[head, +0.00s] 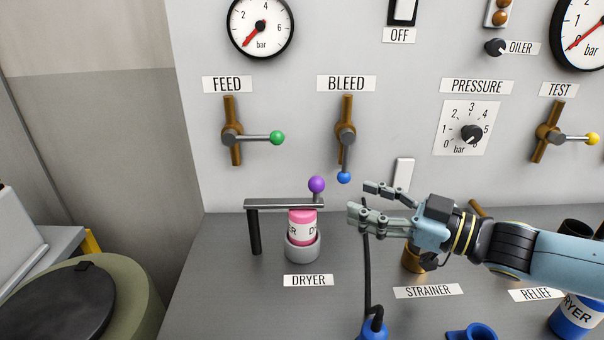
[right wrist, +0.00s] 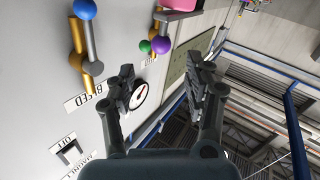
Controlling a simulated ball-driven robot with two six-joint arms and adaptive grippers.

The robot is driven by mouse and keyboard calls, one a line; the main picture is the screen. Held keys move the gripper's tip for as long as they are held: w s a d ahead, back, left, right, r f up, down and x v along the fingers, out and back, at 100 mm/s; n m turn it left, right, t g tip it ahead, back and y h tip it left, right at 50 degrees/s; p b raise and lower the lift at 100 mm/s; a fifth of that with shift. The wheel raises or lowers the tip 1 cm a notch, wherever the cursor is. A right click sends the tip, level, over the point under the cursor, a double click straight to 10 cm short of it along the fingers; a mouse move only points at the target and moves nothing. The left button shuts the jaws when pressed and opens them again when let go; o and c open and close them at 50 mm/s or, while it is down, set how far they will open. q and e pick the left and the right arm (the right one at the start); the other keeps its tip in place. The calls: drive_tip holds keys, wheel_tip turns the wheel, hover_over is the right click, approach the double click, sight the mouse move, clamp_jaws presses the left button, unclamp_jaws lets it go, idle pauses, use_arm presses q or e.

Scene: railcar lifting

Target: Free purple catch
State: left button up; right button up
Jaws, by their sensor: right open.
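The purple catch knob (head: 316,184) sits near the right end of a grey bar (head: 270,204), which passes across the top of a pink cartridge (head: 302,228) above the DRYER label. The knob also shows in the right wrist view (right wrist: 161,45), beyond my fingers. My right gripper (head: 360,200) is open and empty, to the right of the knob and apart from it, with its fingers pointing left. It also shows in the right wrist view (right wrist: 160,68). My left gripper is not in view.
The blue BLEED handle knob (head: 344,177) hangs down close to my upper finger. The green FEED knob (head: 277,138) is on the wall behind. A black hose (head: 367,270) rises below my right fingers. A blue canister (head: 577,313) stands at the front right.

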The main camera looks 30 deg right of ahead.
sight(324, 186)
drive_tip(key=x, duration=0.4)
drive_tip(key=shift+a+r, duration=0.15)
drive_tip(key=shift+r, duration=0.05)
drive_tip(key=p+x, duration=0.1)
drive_tip(key=x, duration=0.4)
drive_tip(key=shift+w, duration=0.1)
drive_tip(key=shift+w+a+f+p, duration=0.15)
drive_tip(key=shift+w+a+p, duration=0.05)
drive_tip(key=shift+w+p, duration=0.15)
drive_tip(key=shift+c, duration=1.3)
clamp_jaws()
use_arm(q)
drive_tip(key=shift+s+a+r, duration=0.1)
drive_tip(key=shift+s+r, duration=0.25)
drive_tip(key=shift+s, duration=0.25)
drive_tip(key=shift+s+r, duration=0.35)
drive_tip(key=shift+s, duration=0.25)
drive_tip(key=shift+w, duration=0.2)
use_arm(e)
drive_tip(key=shift+w+a, duration=0.1)
drive_tip(key=shift+w, duration=0.05)
